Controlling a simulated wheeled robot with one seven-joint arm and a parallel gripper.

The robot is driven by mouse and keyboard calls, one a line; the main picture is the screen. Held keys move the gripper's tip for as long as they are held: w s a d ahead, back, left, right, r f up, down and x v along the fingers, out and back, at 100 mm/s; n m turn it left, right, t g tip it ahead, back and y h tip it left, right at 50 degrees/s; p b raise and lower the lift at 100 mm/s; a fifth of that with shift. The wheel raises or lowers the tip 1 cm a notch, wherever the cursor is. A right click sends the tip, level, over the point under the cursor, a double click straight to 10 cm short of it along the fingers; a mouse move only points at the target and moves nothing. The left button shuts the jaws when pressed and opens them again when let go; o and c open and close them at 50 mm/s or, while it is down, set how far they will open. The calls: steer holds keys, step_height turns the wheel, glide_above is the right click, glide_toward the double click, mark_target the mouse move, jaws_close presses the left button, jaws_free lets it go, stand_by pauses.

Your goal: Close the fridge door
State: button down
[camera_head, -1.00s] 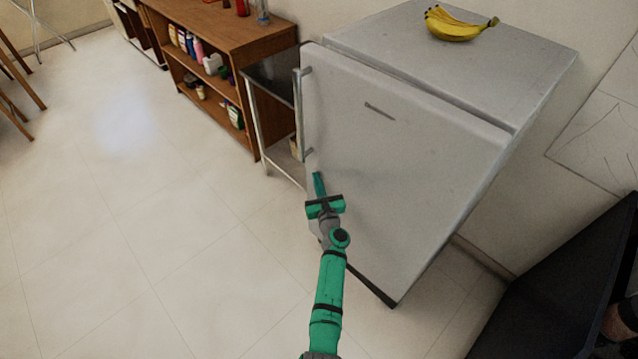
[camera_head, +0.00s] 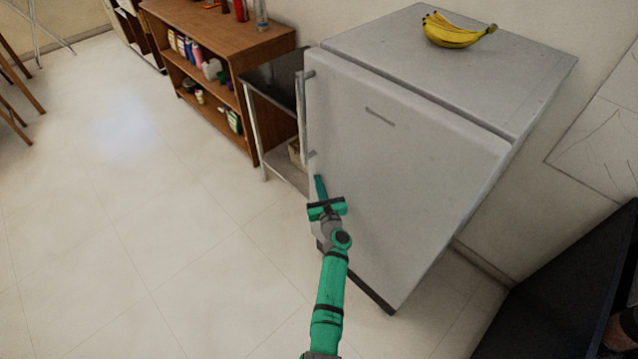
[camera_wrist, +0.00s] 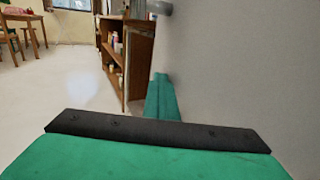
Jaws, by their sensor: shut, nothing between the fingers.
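The white fridge (camera_head: 450,75) stands against the wall at the right. Its door (camera_head: 400,165) faces me and lies close to the fridge body, with a dark seam along the top edge. Whether the door is fully flush I cannot tell. The long bar handle (camera_head: 301,115) is on the door's left edge. My gripper (camera_head: 319,184) is shut and empty, at the door's left edge just below the handle. In the wrist view the shut green fingers (camera_wrist: 161,98) lie right by the door surface (camera_wrist: 240,70); contact cannot be made out for certain.
Bananas (camera_head: 455,30) lie on the fridge top. A small metal-legged table (camera_head: 275,80) stands just left of the fridge, and a wooden shelf (camera_head: 215,45) with bottles beyond it. A dark object (camera_head: 575,285) is at the lower right. The floor at left is clear.

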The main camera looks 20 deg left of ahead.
steer(key=s+a, duration=0.7)
steer(key=s, duration=0.5)
steer(key=s+d+f+n+h, duration=0.3)
steer(key=s+d+n, duration=0.4)
steer(key=s+d, duration=0.45)
steer(key=s+d+f+n+h, duration=0.2)
steer(key=s+d+f+n, duration=0.4)
steer(key=s, duration=0.9)
steer(key=s+d+r+n+h, duration=0.1)
steer(key=s+d+r+n, duration=0.3)
steer(key=s+r+n, duration=0.4)
steer(key=s+d+r+n+h, duration=0.2)
steer(key=s+d+r+n, duration=0.2)
steer(key=s+r+n, duration=0.5)
steer(key=s+r, duration=0.4)
steer(key=s, duration=0.1)
steer(key=shift+d+r, duration=0.15)
steer(key=shift+r, duration=0.05)
steer(key=shift+s, duration=0.1)
